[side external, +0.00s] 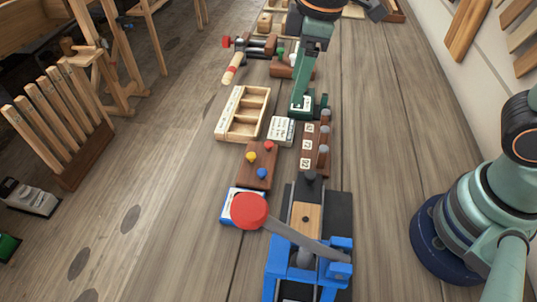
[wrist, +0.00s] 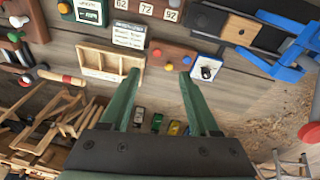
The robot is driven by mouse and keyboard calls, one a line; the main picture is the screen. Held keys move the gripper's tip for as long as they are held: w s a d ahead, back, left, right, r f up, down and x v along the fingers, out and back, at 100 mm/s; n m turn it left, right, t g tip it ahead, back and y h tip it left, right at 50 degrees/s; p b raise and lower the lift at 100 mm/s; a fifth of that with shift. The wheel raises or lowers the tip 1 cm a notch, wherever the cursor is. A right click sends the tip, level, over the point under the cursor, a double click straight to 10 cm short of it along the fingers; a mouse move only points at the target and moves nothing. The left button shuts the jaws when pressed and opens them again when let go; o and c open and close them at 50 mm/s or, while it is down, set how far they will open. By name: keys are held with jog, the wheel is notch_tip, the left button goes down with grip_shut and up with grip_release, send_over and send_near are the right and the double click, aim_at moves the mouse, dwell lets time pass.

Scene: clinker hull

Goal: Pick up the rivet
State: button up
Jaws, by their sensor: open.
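I cannot tell for sure which piece is the rivet. Grey round-headed pegs (side external: 324,129) stand along a brown rack (side external: 306,153) with white number tags. The rack also shows at the top of the wrist view (wrist: 160,11). My gripper (wrist: 160,72) is open, its two dark green fingers apart with nothing held between them. In the wrist view the fingers point toward the compartment tray and the peg block, with the rack farther up. In the side view green parts come down at the top centre, and my fingertips are hard to make out there.
A pale compartment tray (side external: 221,126), a white card (side external: 281,131) and a brown block with coloured pegs (side external: 250,176) lie left of the rack. A blue lever press (side external: 283,271) with a red knob (side external: 249,210) stands in front.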

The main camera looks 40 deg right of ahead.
jog(key=a+f+n+g, duration=0.2)
jog(key=a+f+n, duration=0.35)
jog(key=a, duration=0.35)
send_over(262, 171)
jog(key=shift+h, duration=0.4)
jog(key=f, duration=0.7)
jog(key=shift+a+f, duration=0.15)
jog(key=shift+a, duration=0.05)
jog(key=shift+d+f, duration=0.2)
jog(key=shift+f, duration=2.35)
grip_shut()
